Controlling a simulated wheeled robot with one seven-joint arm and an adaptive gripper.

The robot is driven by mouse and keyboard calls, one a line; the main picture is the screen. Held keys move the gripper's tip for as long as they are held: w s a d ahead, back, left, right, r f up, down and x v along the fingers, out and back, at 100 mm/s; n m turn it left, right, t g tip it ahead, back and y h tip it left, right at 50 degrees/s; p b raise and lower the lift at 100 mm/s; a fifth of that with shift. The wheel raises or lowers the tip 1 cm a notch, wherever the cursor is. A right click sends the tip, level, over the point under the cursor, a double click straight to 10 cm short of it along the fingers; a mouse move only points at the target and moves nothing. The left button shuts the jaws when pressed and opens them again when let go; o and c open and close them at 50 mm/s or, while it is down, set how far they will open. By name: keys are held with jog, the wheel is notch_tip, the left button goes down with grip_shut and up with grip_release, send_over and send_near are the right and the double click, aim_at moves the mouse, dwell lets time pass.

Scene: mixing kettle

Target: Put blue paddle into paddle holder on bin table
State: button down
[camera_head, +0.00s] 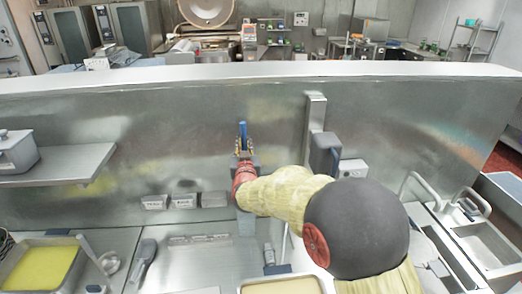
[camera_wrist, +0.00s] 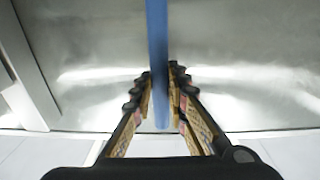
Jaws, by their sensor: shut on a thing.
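The blue paddle (camera_head: 242,131) stands roughly upright between the fingers of my gripper (camera_head: 244,147), in front of the steel wall panel. In the wrist view the blue paddle (camera_wrist: 157,45) runs as a long narrow bar from the top edge down between the fingertips of my gripper (camera_wrist: 160,85), which is shut on it. The paddle's lower part is hidden by my gripper and arm in the head view. A grey metal piece (camera_head: 246,224) shows below my wrist; I cannot tell whether it is the paddle holder. The steel bin table (camera_head: 195,265) lies below.
A yellow-filled tray (camera_head: 38,268) and a ladle (camera_head: 110,263) are at lower left, beside a grey-handled utensil (camera_head: 143,258). A grey box (camera_head: 325,153) is mounted on the panel to the right. A steel shelf (camera_head: 65,165) juts out at left. Sinks (camera_head: 490,247) are at right.

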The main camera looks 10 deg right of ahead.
aim_at(243, 149)
jog(key=shift+w+a+f, duration=0.15)
jog(key=shift+w+f, duration=0.05)
jog(key=shift+w, duration=0.05)
jog(key=shift+a+f, duration=0.1)
jog(key=shift+f, duration=0.1)
jog(key=shift+s, duration=0.15)
notch_tip(243, 149, down, 2)
jog(key=shift+f+b, duration=0.1)
jog(key=shift+b, duration=0.2)
notch_tip(243, 149, down, 3)
jog(key=shift+f+b, duration=0.2)
jog(key=shift+b, duration=0.3)
jog(key=shift+r, duration=0.1)
jog(key=shift+f+b, duration=0.3)
jog(key=shift+b, duration=0.65)
